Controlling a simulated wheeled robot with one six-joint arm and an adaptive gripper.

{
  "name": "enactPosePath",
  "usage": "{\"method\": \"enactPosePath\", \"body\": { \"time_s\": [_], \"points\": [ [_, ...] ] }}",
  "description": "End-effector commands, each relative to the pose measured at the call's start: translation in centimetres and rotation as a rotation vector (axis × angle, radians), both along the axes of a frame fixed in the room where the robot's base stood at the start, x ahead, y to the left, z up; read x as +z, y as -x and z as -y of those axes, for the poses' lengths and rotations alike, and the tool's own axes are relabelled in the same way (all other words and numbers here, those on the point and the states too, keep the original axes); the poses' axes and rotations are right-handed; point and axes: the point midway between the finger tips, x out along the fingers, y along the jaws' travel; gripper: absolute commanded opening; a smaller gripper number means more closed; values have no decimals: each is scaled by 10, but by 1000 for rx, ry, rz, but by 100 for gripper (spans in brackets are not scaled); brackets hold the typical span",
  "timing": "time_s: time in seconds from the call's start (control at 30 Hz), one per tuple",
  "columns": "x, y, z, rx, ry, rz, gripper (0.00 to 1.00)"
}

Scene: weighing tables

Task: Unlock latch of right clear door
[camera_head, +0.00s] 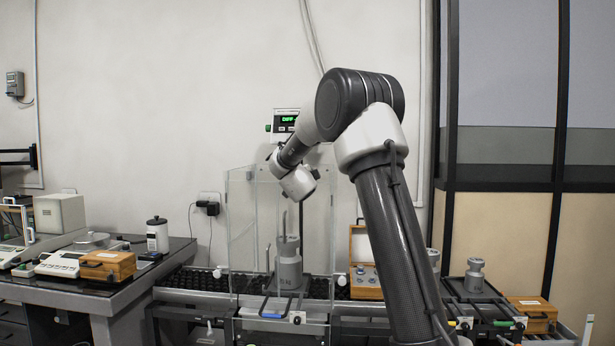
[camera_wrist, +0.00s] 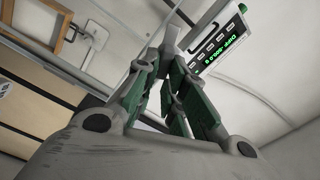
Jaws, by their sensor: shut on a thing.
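A clear enclosure with upright see-through panels stands at the middle of the head view. Its right clear door (camera_head: 319,235) is upright and looks shut. My arm reaches over from the right, with its wrist at the enclosure's upper part. In the wrist view my gripper (camera_wrist: 169,62), with green-padded fingers, is closed at the tips on a small grey piece (camera_wrist: 172,37), which looks like the latch. Its shape is mostly hidden by the fingers, and I cannot tell whether it is turned. The fingertips are not clear in the head view.
A large grey weight (camera_head: 288,270) stands inside the enclosure. A green-lit display (camera_head: 287,121) is on the wall behind. A wooden box (camera_head: 363,262) stands just right of the enclosure, and another grey weight (camera_head: 474,274) farther right. A balance table (camera_head: 75,290) is at left.

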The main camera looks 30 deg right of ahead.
Motion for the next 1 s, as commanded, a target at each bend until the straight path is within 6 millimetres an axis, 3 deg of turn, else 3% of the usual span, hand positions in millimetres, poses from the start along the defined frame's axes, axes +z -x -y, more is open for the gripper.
{"method": "enactPosePath", "body": {
  "time_s": [0.5, 1.0],
  "points": [
    [-7, 1, 1, 0, -280, 185, 0],
    [-8, 1, 1, -1, -336, 222, 0]
  ]
}}
